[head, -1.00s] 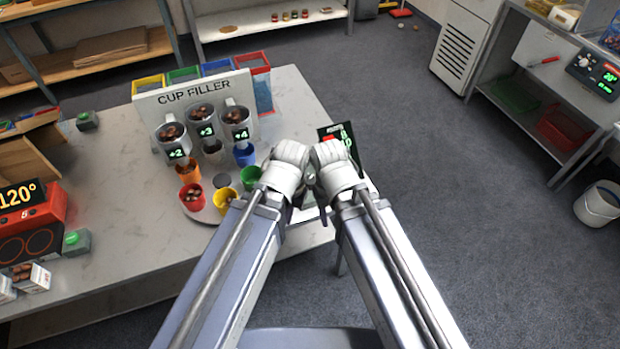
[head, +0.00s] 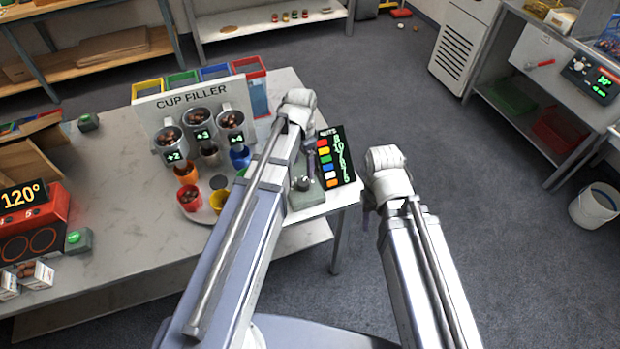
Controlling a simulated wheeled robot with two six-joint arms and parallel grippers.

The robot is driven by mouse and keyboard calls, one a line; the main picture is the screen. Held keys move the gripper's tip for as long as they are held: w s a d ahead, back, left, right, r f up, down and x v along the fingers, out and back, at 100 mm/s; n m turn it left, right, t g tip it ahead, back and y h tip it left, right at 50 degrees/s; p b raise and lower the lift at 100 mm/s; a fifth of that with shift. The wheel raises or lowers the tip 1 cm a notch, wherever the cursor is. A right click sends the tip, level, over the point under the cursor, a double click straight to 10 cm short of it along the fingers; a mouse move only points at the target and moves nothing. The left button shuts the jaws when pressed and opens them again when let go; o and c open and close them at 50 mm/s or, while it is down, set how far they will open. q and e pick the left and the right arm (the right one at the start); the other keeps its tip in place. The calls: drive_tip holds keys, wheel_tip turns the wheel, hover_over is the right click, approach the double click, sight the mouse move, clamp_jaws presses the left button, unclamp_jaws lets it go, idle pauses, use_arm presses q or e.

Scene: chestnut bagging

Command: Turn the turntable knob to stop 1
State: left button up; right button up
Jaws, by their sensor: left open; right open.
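The turntable (head: 203,216) stands on the table below the cup filler (head: 195,93) and carries several coloured cups, including a red cup (head: 190,197) holding chestnuts. My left arm hides its right side. A grey-green box (head: 308,197) with a small round knob (head: 302,183) sits near the table's right edge, partly behind my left arm; I cannot read its stops. My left gripper (head: 309,150) is open, pointing down above and behind the knob, apart from it as far as I can see. My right gripper (head: 369,202) is open and empty, off the table's right edge.
A dark board (head: 335,157) with coloured squares and green digits stands right of the knob box. A red heater (head: 32,222) reading 120° and a green-button box (head: 78,241) are at left. The floor right of the table is mostly clear.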

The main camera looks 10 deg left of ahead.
sight(303, 182)
use_arm(q)
drive_tip(key=shift+f+b, duration=3.8)
drive_tip(key=shift+f, duration=0.15)
drive_tip(key=shift+r, duration=0.1)
drive_tip(key=shift+c, duration=0.4)
clamp_jaws()
